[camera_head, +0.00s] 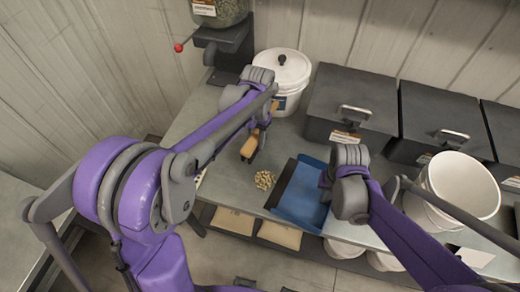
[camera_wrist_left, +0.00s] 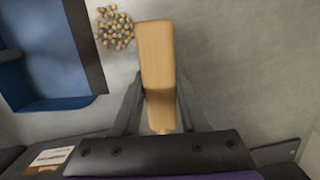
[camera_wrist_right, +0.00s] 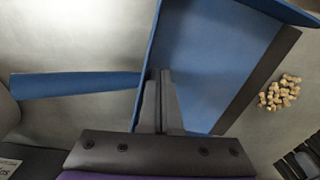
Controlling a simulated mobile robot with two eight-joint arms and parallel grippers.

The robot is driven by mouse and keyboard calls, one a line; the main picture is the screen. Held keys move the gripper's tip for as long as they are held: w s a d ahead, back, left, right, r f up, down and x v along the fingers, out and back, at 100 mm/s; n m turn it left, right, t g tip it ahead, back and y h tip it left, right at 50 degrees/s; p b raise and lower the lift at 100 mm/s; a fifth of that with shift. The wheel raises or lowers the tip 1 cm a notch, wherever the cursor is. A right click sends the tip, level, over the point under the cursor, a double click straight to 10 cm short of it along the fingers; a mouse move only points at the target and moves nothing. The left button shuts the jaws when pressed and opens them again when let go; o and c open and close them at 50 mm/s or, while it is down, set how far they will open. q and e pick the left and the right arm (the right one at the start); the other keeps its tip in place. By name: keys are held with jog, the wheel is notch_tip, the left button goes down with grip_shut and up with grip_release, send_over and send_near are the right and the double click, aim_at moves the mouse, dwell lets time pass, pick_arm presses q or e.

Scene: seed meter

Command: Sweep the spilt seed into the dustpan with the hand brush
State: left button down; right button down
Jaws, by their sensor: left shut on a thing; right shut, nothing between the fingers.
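The spilt seed (camera_head: 264,180) is a small tan pile on the grey bench top; it also shows in the left wrist view (camera_wrist_left: 115,28) and right wrist view (camera_wrist_right: 280,92). The blue dustpan (camera_head: 296,196) lies right of the seed, its dark lip (camera_wrist_right: 262,75) facing the pile with a small gap. My left gripper (camera_wrist_left: 160,105) is shut on the hand brush (camera_wrist_left: 156,55), whose wooden body (camera_head: 250,145) is behind the seed in the head view. My right gripper (camera_wrist_right: 160,85) is shut and empty at the dustpan's handle-side wall, beside the blue handle (camera_wrist_right: 75,85). Its fingertips are hidden in the head view.
A white lidded bucket (camera_head: 283,75) stands behind the brush. Dark lidded bins (camera_head: 350,100) line the wall, and an open white bucket (camera_head: 458,185) stands at the right. A seed hopper (camera_head: 220,10) is at the back. The bench's front edge is close to the seed.

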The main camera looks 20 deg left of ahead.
pick_arm(q)
jog(key=shift+f, duration=2.2)
jog(key=shift+d+f, duration=0.1)
jog(key=shift+f, duration=0.1)
jog(key=shift+s+d, duration=0.7)
jog(key=shift+d, duration=0.45)
jog(key=shift+s+d, duration=0.7)
jog(key=shift+d, duration=0.45)
jog(key=shift+s+d, duration=0.7)
jog(key=shift+d, duration=0.45)
jog(key=shift+s+d+r, duration=0.1)
jog(key=shift+s+d, duration=0.2)
jog(key=shift+d, duration=0.7)
jog(key=shift+s+d+r, duration=0.1)
jog(key=shift+s+d, duration=0.25)
jog(key=shift+d, duration=0.7)
jog(key=shift+s+d, duration=0.3)
jog(key=shift+d, duration=0.7)
jog(key=shift+w+a+r, duration=0.1)
jog(key=shift+a+r, duration=0.15)
jog(key=shift+r, duration=0.45)
jog(key=shift+a+r, duration=0.2)
jog(key=shift+r, duration=0.5)
jog(key=w+a+r, duration=0.2)
jog(key=a+r, duration=0.1)
jog(key=a, duration=0.3)
jog(key=shift+r, duration=0.4)
jog(key=shift+w, duration=0.1)
